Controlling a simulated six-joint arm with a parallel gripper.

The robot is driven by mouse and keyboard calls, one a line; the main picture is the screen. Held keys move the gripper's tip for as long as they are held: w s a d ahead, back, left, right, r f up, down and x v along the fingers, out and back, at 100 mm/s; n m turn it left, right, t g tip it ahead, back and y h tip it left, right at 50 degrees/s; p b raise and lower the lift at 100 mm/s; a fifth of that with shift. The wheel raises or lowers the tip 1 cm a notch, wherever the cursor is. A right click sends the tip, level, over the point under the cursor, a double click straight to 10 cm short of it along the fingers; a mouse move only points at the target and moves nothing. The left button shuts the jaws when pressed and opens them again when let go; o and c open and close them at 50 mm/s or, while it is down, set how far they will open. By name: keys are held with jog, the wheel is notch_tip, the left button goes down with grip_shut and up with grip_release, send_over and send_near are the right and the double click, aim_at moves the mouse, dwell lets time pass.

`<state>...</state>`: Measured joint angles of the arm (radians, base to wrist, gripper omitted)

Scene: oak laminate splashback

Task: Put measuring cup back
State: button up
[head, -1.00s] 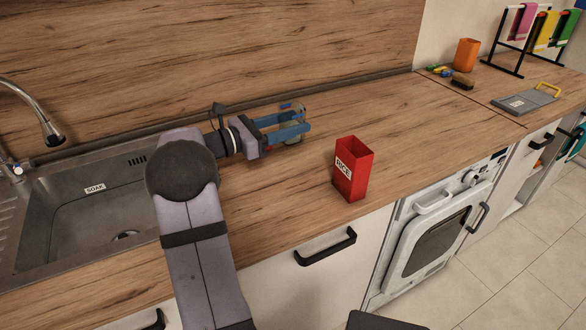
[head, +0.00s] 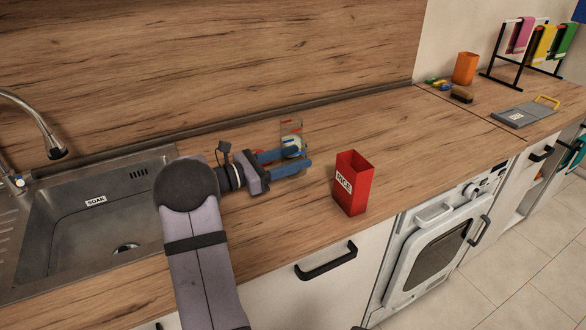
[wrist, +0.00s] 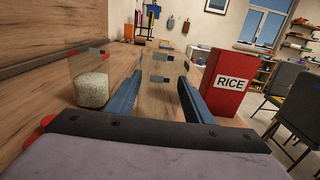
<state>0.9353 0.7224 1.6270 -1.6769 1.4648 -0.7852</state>
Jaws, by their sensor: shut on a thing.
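My gripper (wrist: 158,92) is shut on a clear, see-through measuring cup (wrist: 160,68), which shows faint grey and bluish marks between the fingers in the wrist view. It looks empty. In the head view my gripper (head: 291,160) reaches to the right over the counter, and its fingers and the clear vessel behind partly hide the cup. A clear container with white grains (wrist: 92,90) stands to the left of the fingers, by the splashback. A red box marked RICE (head: 353,184) stands to the right of the gripper; it also shows in the wrist view (wrist: 226,84).
The sink (head: 75,232) is at the left, with a tap (head: 45,125). The counter (head: 400,130) is bare between the rice box and the far items: an orange holder (head: 465,68), a brush (head: 461,95) and a grey board (head: 522,115). The splashback (head: 220,60) bounds the back.

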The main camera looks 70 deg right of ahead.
jog(key=shift+f, duration=1.65)
jog(key=shift+f, duration=0.15)
jog(key=o, duration=1.1)
jog(key=shift+w, duration=0.1)
jog(key=b+v, duration=0.1)
jog(key=v, duration=1.1)
jog(key=shift+b, duration=0.3)
jog(key=shift+r, duration=0.2)
